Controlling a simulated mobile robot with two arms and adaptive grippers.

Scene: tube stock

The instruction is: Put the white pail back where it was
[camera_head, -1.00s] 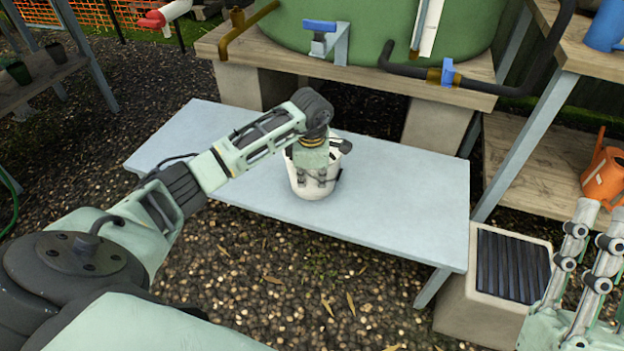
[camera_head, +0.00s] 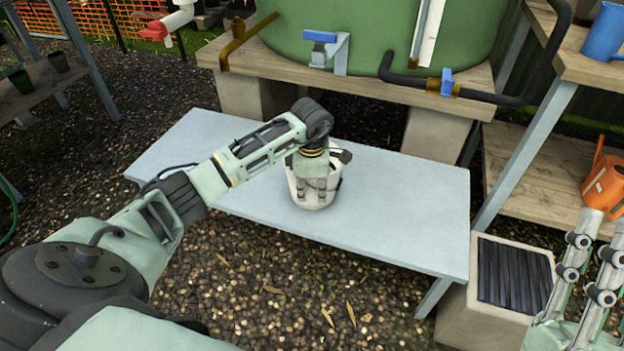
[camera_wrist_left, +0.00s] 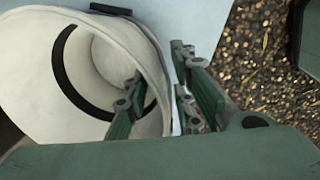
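The white pail (camera_head: 312,203) stands on the pale blue-grey table (camera_head: 410,205), near the middle of its front half. My left gripper (camera_head: 314,190) reaches down over the pail from the left. Exact contact is hard to see. My right gripper (camera_head: 600,225) is open and empty at the right edge.
A green tank (camera_head: 390,30) on a wooden stand (camera_head: 360,88) is behind the table, with blue-handled taps. An orange watering can (camera_head: 605,180) and a blue jug (camera_head: 606,35) sit on the right shelves. The table is clear either side of the pail.

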